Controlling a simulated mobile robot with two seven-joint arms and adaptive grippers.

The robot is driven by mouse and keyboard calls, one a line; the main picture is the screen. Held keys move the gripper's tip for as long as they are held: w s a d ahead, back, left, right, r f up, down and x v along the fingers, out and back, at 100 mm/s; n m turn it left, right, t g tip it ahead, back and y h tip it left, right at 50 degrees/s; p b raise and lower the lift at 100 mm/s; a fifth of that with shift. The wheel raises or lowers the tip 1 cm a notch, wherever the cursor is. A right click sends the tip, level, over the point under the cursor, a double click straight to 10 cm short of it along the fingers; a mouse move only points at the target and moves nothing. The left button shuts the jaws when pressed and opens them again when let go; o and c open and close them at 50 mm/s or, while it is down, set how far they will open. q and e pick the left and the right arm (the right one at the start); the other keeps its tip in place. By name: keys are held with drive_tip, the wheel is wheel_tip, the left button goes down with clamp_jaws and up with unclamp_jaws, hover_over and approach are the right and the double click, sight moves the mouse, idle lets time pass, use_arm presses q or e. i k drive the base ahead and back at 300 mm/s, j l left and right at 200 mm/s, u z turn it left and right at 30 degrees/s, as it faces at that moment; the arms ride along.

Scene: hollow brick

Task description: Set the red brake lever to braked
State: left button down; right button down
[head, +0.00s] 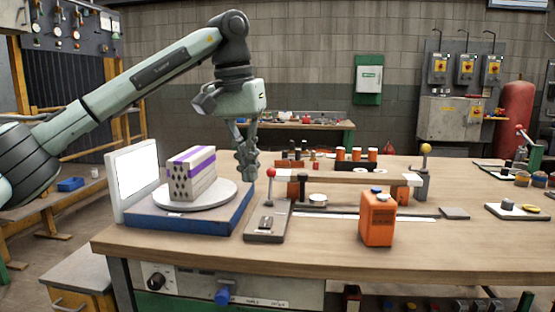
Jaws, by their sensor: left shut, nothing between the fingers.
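A lever with a red knob (271,173) rises from a dark slotted plate (265,228) on the workbench, just right of the blue turntable base (190,220). The lever stands about upright; I cannot read any marks on its plate. My left gripper (249,177) points down, shut and empty, behind and slightly left of the red knob in the picture. I see no clear contact between them. A hollow brick (192,178) with purple stripes sits on the round white turntable (163,198). My right gripper is not in view.
A white panel (133,180) stands left of the turntable. A yellow-knobbed lever (425,149) stands farther right, another red-knobbed one (519,129) at far right. The bench front (300,262) is clear.

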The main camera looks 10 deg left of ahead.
sight(272, 172)
drive_tip(key=i, duration=1.1)
